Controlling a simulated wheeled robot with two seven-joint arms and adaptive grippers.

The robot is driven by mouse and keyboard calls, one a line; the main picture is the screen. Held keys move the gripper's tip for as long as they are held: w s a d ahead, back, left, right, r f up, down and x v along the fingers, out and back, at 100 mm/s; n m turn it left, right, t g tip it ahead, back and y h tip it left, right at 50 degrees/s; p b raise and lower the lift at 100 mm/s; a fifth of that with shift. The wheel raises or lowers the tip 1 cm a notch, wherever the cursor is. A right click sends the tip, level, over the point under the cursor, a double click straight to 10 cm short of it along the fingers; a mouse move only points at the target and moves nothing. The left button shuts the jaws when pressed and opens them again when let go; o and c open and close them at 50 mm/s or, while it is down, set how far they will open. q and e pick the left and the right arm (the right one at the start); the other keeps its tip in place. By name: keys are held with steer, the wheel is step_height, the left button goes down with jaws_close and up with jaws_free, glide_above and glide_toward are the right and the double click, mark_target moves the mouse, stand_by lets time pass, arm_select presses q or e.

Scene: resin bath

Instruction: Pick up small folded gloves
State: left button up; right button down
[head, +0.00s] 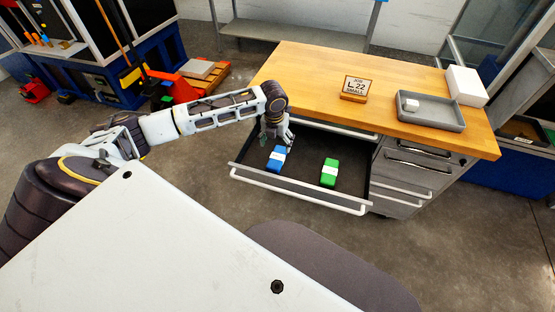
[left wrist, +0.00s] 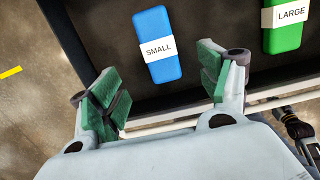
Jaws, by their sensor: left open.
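The small folded gloves (head: 276,160) are a blue bundle with a white band, lying in the open drawer (head: 308,180) on its left side. In the left wrist view the blue bundle (left wrist: 157,28) has a band reading SMALL. A green bundle (head: 329,172) lies to its right; in the left wrist view this green bundle (left wrist: 283,35) reads LARGE. My left gripper (head: 277,138) is over the drawer, beside the blue bundle's far end. In the left wrist view my left gripper (left wrist: 159,86) is open and empty, with the blue bundle beyond the gap between its fingertips.
The drawer's front rail and handle (head: 300,193) stand out from the wooden-topped bench (head: 300,75). On the bench are a sign reading JOB L 22 SMALL (head: 357,87), a grey tray (head: 430,115) with a small white item, and a white box (head: 466,84). The bench's left part is clear.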

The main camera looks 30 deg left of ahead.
arm_select(q)
glide_above(277, 157)
steer(key=f, duration=0.4)
steer(key=shift+s+d+f+b, duration=0.2)
steer(key=shift+s+f+b, duration=0.1)
steer(key=shift+s+b, duration=0.05)
steer(key=shift+f, duration=0.55)
steer(key=shift+w+f, duration=0.15)
steer(key=shift+f, duration=0.45)
steer(key=f, duration=0.1)
steer(key=f+b, duration=0.1)
steer(key=f, duration=0.1)
steer(key=shift+w+a, duration=0.15)
steer(key=shift+w, duration=0.05)
steer(key=shift+w+f, duration=0.1)
steer(key=shift+f, duration=0.4)
arm_select(e)
steer(key=w+a, duration=0.1)
steer(key=w+a+r, duration=0.1)
steer(key=w, duration=0.1)
steer(key=shift+w+a, duration=0.25)
arm_select(q)
steer(key=shift+c, duration=0.2)
